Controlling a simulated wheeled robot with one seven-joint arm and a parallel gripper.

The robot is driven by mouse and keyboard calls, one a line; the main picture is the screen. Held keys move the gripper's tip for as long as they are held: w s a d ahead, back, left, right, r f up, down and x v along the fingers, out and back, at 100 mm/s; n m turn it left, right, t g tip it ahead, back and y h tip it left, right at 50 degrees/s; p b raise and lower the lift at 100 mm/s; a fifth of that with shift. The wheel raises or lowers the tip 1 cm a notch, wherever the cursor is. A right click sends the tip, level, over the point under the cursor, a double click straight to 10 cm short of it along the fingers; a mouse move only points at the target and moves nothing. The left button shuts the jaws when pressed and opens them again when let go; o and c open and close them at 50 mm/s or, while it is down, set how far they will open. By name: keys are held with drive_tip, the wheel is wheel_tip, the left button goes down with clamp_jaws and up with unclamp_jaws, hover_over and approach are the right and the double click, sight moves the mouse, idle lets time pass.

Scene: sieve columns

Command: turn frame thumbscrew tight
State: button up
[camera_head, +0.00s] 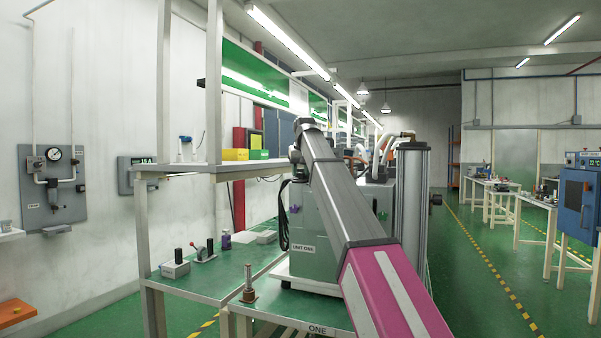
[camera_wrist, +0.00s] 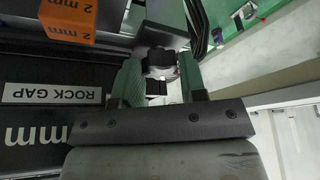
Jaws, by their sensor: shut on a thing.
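In the wrist view, the two green fingers of my gripper (camera_wrist: 160,72) point away from the camera and close from both sides on a dark grey knob, which I take to be the frame thumbscrew (camera_wrist: 159,58). The knob sits against a dark block of the frame (camera_wrist: 160,22). How tight it is cannot be told. In the head view, my arm reaches forward over the machine marked UNIT ONE (camera_head: 308,222), and my gripper and the thumbscrew are hidden behind it.
In the wrist view, an orange block marked 2 mm (camera_wrist: 68,19) and a ROCK GAP label (camera_wrist: 52,93) lie left of the fingers. Black cables (camera_wrist: 197,25) hang close by on the right. In the head view, a shelf post (camera_head: 214,80) and bench (camera_head: 205,275) stand left.

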drive_tip(key=m, duration=0.2)
drive_tip(key=m+h, duration=0.1)
drive_tip(key=m, duration=0.1)
drive_tip(key=shift+a+h, duration=0.2)
drive_tip(key=shift+h, duration=0.1)
drive_tip(key=shift+a+m+h, duration=0.1)
drive_tip(key=shift+m+h, duration=0.5)
drive_tip(key=shift+m, duration=1)
drive_tip(key=o, duration=0.9)
